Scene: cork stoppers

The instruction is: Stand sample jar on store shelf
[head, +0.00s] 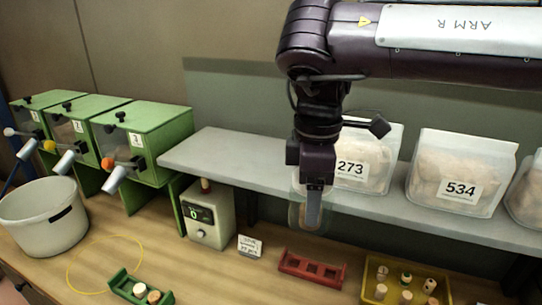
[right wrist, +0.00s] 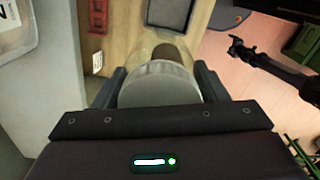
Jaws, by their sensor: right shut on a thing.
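My right gripper (head: 312,190) comes down from above, shut on a clear sample jar (head: 306,214) with brownish contents low inside. In the right wrist view the jar's pale round lid (right wrist: 160,88) sits between the two dark fingers. The jar looks upright, in front of the edge of the grey store shelf (head: 225,154); I cannot tell whether it touches the shelf. The shelf also shows at the left of the right wrist view (right wrist: 60,90). I do not make out my left gripper.
Bags marked 273 (head: 368,162) and 534 (head: 461,175) stand on the shelf; its left part is bare. Below are a meter box (head: 205,217), a red rack (head: 312,269), a yellow tray (head: 372,275) with stoppers, and a green rack (head: 124,281). Green dispensers (head: 150,125) and a white bucket (head: 45,225) stand left.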

